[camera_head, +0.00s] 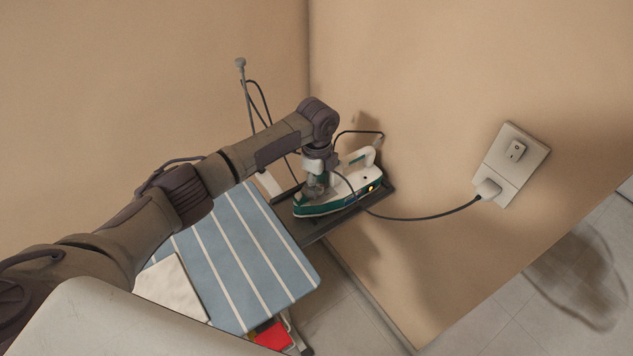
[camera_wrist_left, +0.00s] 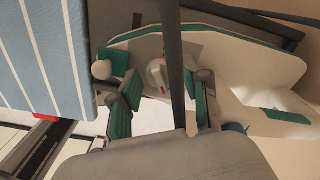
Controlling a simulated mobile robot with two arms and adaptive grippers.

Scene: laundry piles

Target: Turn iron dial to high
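The white and teal iron (camera_head: 335,203) rests on a dark stand at the end of the ironing board, with a small orange light showing at its rear. Its pale round dial (camera_wrist_left: 157,76) with a red mark shows in the left wrist view. My left gripper (camera_head: 316,188) is over the front part of the iron, pointing down. In the left wrist view, the left gripper (camera_wrist_left: 163,96) has its two fingers apart, one on each side of the dial. I cannot tell whether they touch it. A dark bar partly covers the dial's right side. My right gripper is not in view.
The blue striped ironing board (camera_head: 248,252) lies left of the iron, with a pale folded cloth (camera_head: 172,288) on it. The iron's dark cord (camera_head: 425,216) runs to a plug in the wall outlet (camera_head: 512,165). Walls stand close behind and to the right.

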